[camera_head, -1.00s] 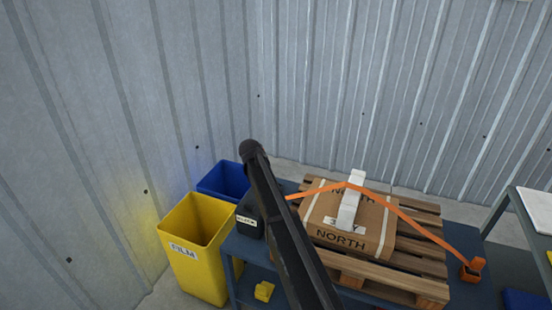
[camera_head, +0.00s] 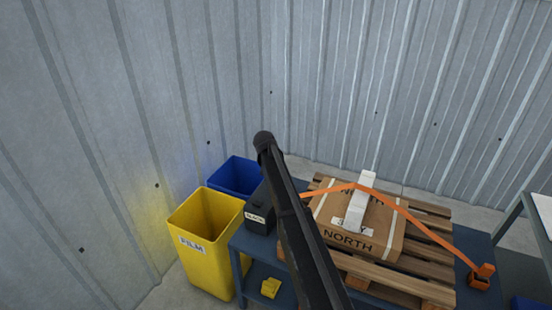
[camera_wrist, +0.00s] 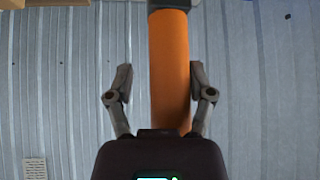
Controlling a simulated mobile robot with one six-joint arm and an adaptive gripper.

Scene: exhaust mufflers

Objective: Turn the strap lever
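The orange strap (camera_head: 432,229) runs over a cardboard box (camera_head: 347,241) marked NORTH and down to the right. It ends at an orange ratchet with its lever (camera_head: 482,276) standing up, at the right of the blue table. My gripper (camera_wrist: 160,80) shows in the wrist view with its two fingers spread wide. An orange cylinder (camera_wrist: 168,70) appears between the fingers in that picture; I cannot tell what it is or how far off. No strap or lever is recognisable in the wrist view. My gripper is outside the head view, so its distance to the lever cannot be told.
The box rests on a wooden pallet (camera_head: 378,274) on the blue table (camera_head: 252,243). A black box (camera_head: 260,210) stands at the table's left end. Yellow (camera_head: 205,248) and blue (camera_head: 235,178) bins stand left of it. Corrugated walls close off the back and left.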

